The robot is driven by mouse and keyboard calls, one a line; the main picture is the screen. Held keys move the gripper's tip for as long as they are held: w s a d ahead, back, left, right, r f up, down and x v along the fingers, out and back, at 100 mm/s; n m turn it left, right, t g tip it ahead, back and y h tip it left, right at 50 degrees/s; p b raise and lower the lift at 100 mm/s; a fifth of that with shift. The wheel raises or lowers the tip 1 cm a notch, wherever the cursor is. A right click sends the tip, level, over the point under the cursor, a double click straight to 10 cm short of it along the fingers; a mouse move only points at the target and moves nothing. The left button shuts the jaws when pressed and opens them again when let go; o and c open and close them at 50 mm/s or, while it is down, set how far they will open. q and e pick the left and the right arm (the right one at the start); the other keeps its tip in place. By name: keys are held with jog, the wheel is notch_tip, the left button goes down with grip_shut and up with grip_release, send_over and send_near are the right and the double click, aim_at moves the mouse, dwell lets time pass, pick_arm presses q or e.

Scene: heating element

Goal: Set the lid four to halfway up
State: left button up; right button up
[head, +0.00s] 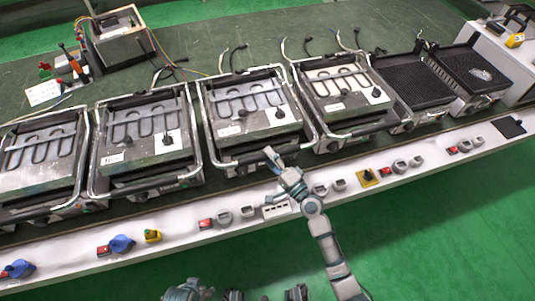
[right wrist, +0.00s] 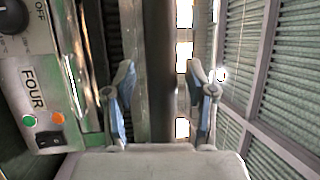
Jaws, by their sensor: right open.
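My right gripper (head: 282,168) is at the front of the middle grill unit, by its lid's front handle bar. In the right wrist view its two fingers (right wrist: 160,85) are apart, with a dark bar (right wrist: 160,40) between them; whether they touch it I cannot tell. A panel labelled FOUR (right wrist: 32,88) is just left of the fingers, with an orange and a green light and a black switch. In the head view the lid of this middle unit (head: 245,122) lies low and looks shut.
Similar lidded units stand to the left (head: 145,130) and right (head: 342,90). Two dark grills (head: 412,82) are farther right. A white front ledge (head: 130,262) carries red, blue and yellow switches. Loose cables lie behind the units. The green floor in front is clear.

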jog(key=shift+w+a+r, duration=0.1)
jog(key=shift+w+a, duration=0.2)
jog(key=shift+w, duration=0.1)
grip_shut()
